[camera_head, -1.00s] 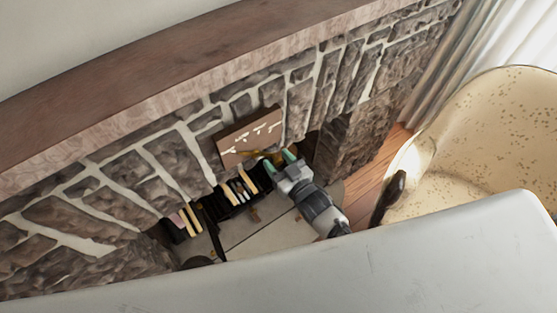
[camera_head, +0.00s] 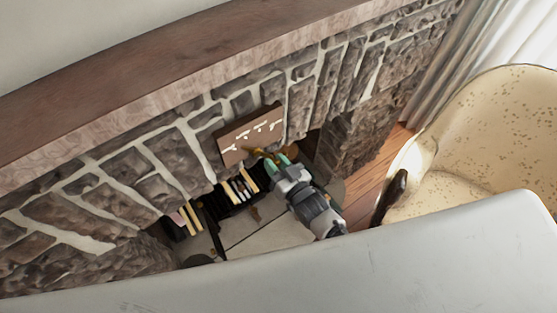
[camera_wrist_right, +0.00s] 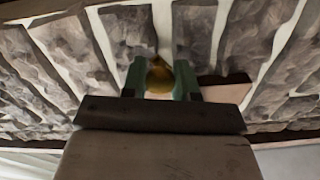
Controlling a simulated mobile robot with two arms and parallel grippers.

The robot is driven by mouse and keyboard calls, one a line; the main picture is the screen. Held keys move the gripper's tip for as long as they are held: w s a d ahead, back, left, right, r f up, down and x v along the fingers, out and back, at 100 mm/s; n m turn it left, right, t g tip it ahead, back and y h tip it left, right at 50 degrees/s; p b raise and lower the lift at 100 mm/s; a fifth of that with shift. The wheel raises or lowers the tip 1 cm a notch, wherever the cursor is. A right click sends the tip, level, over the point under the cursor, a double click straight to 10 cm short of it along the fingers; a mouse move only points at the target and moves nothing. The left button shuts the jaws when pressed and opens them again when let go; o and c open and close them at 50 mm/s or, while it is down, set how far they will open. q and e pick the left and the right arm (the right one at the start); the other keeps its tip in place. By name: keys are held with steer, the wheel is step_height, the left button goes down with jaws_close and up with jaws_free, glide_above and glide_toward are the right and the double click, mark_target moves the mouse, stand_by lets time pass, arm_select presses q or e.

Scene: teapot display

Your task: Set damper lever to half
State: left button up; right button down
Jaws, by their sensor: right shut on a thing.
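The damper lever (camera_head: 256,153) is a brass-coloured handle in front of a brown plate (camera_head: 248,134) with pale markings on the stone fireplace front. My right gripper (camera_head: 277,160), with green fingertips, is at the lever's right end. In the right wrist view the brass knob of the lever (camera_wrist_right: 160,78) sits between the two green fingers of my right gripper (camera_wrist_right: 160,82), which are shut on it. The fingers hide part of the lever. The exact mark it points to cannot be told. My left gripper does not show.
The stone fireplace (camera_head: 150,175) has a wooden mantel (camera_head: 150,90) above and a dark opening with books (camera_head: 240,187) below. A speckled cream armchair (camera_head: 480,140) stands at the right. A large pale surface (camera_head: 300,265) fills the foreground.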

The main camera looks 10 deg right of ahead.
steer(key=a+m, duration=0.1)
steer(key=m, duration=0.1)
steer(key=s+a+f+m+b, duration=0.1)
steer(key=m, duration=0.1)
steer(key=a+m, duration=0.2)
steer(key=m, duration=0.1)
steer(key=shift+s+f, duration=0.15)
steer(key=shift+s, duration=0.15)
steer(key=shift+s+a+m+b, duration=0.2)
steer(key=shift+a+m, duration=0.15)
steer(key=shift+m, duration=0.3)
steer(key=shift+s+a+m+b, duration=0.15)
steer(key=shift+a+m, duration=0.2)
steer(key=shift+m, duration=0.3)
steer(key=c, duration=0.8)
jaws_free()
steer(key=shift+c, duration=0.2)
steer(key=shift+s, duration=0.1)
